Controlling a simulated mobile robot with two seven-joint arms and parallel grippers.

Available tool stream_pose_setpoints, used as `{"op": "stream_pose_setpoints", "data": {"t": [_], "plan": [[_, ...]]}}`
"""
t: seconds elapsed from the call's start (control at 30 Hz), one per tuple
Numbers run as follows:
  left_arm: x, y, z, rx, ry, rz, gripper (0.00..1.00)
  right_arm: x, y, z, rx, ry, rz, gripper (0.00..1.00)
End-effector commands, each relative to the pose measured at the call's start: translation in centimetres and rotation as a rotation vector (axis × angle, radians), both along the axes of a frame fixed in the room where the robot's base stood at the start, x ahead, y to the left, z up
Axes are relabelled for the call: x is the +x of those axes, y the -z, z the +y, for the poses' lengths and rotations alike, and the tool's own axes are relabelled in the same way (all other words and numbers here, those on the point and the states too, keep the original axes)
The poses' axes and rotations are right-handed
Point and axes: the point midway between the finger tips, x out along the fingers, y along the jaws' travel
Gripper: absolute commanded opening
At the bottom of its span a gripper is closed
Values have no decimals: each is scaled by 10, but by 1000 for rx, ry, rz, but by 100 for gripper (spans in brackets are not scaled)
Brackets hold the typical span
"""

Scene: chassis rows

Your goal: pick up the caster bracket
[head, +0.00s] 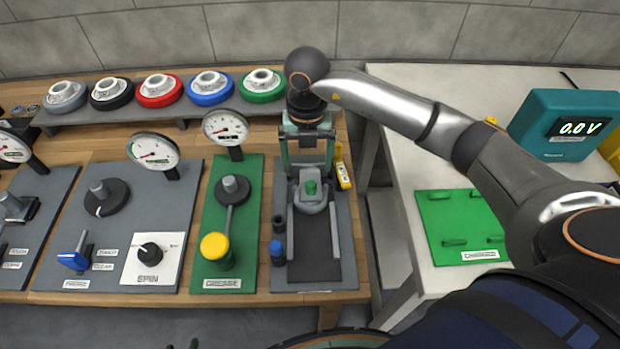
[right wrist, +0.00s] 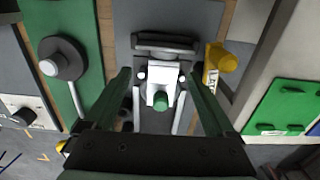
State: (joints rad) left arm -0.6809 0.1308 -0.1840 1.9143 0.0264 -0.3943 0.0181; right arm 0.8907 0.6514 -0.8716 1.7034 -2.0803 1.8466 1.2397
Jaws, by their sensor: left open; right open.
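The caster bracket (head: 312,203), which I take to be the light grey piece with a green cylinder on it, sits between the rails of a dark grey fixture on the bench. In the right wrist view the bracket (right wrist: 160,75) shows pale, with its green cylinder toward me. My right gripper (head: 308,165) is open above the fixture, at the bracket's far side in the head view. In the right wrist view its fingers (right wrist: 157,76) stand apart on either side of the bracket, with nothing between them held. My left gripper (head: 182,345) barely shows at the bottom edge, its tips apart and empty.
A yellow object (head: 343,170) stands close right of the fixture. A blue-topped post (head: 277,252) is at its left. A green panel (head: 222,270) with a yellow knob lies further left. Coloured wheels line the back shelf. A white table (head: 415,275) with a meter is right.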

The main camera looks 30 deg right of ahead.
Motion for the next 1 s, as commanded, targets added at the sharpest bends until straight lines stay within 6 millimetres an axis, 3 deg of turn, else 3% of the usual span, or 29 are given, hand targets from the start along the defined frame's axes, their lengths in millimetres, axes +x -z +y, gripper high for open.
{"op": "stream_pose_setpoints", "data": {"t": [0.3, 0.57, 1.0], "plan": [[0, -4, 0, 0, 0, 0, 53, -4, 43, -4, 0, 1, 3, 90], [0, -4, 0, 0, 0, 0, 53, -4, 46, -4, 0, -1, 1, 90], [1, -4, 0, 1, 1, -1, 53, -4, 46, -4, 0, -1, 1, 43]]}}
